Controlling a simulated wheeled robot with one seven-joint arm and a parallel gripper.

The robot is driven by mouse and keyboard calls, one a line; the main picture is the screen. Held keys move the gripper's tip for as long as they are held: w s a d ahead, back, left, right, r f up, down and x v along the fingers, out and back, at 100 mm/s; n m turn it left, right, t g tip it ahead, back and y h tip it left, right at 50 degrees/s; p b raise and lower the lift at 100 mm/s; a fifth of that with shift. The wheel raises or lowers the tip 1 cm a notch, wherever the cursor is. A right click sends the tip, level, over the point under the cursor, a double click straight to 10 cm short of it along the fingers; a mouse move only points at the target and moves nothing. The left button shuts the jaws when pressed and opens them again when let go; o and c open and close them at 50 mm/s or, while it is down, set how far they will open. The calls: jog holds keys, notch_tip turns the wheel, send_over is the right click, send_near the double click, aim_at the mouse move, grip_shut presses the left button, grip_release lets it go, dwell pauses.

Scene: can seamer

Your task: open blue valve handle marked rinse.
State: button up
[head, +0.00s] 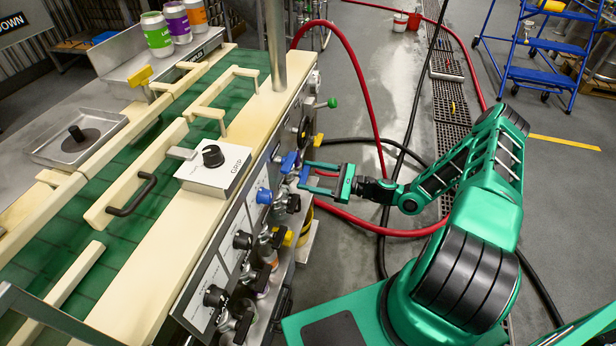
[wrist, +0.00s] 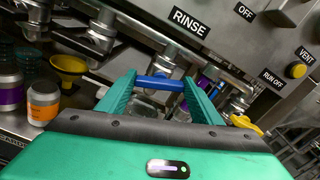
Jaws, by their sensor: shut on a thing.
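The blue valve handle (wrist: 160,83) lies between my gripper's two green fingers (wrist: 160,95) in the wrist view, below a panel label reading RINSE (wrist: 190,22). The fingers are shut on the handle, which runs roughly crosswise between them. Its silver valve pipe (wrist: 166,62) shows just behind it. In the head view my gripper (head: 312,174) reaches the machine's front from the right, at the blue handle (head: 289,162). The fingers hide part of the handle's ends.
A yellow handle (wrist: 245,123) sits right of the fingers. A yellow funnel (wrist: 69,68) and an orange-labelled can (wrist: 43,102) stand at left. Black knobs (head: 243,240) line the machine's front. A red hose (head: 378,110) loops over the floor behind my arm.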

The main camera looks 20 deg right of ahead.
jog(key=n, duration=0.4)
jog(key=shift+w+d+n, duration=0.1)
jog(key=shift+d+n, duration=0.1)
jog(key=shift+n, duration=0.1)
dwell(0.5)
jog(key=o, duration=1.1)
jog(key=shift+c, duration=0.2)
jog(key=shift+a, duration=0.1)
jog(key=v, duration=1.1)
jog(key=shift+f, duration=0.1)
jog(key=shift+c, duration=0.7)
